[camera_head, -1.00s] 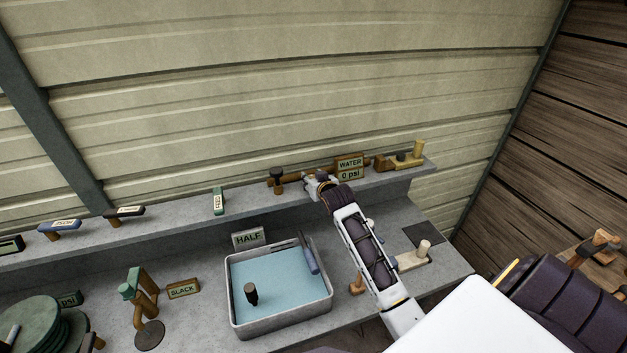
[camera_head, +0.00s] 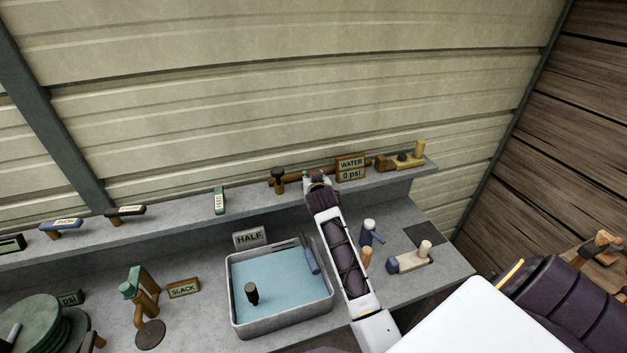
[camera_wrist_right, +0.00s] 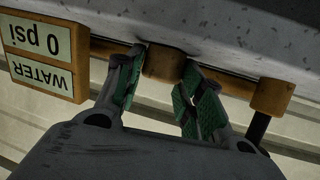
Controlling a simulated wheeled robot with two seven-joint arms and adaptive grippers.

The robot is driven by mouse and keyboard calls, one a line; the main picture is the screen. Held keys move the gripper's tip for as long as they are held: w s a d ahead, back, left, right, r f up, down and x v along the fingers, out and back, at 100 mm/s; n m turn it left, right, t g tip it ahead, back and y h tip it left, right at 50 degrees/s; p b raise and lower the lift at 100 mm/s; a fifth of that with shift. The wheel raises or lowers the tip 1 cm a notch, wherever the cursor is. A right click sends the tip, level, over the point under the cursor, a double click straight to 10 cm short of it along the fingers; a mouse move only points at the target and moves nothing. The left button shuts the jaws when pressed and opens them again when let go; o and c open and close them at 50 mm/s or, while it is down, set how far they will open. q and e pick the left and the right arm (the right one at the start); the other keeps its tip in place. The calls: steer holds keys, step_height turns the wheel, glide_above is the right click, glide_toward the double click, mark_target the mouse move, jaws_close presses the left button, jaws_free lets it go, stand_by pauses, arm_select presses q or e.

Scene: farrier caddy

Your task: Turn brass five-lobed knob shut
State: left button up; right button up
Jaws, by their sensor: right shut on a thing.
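My right gripper (camera_wrist_right: 160,75) is shut on this knob, with a green-padded finger on each side. In the head view my right gripper (camera_head: 318,180) is at the back shelf, just left of the sign reading WATER, 0 psi (camera_head: 351,168), and hides the knob. The sign appears upside down in the wrist view (camera_wrist_right: 45,58). My left gripper is not in view.
A dark-topped valve (camera_head: 278,180) stands left of my gripper on the shelf (camera_head: 180,220).

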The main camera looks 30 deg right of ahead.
steer(key=o, duration=1)
steer(key=shift+s, duration=0.1)
steer(key=shift+v, duration=5.9)
steer(key=shift+a+r, duration=0.1)
steer(key=shift+r, duration=0.05)
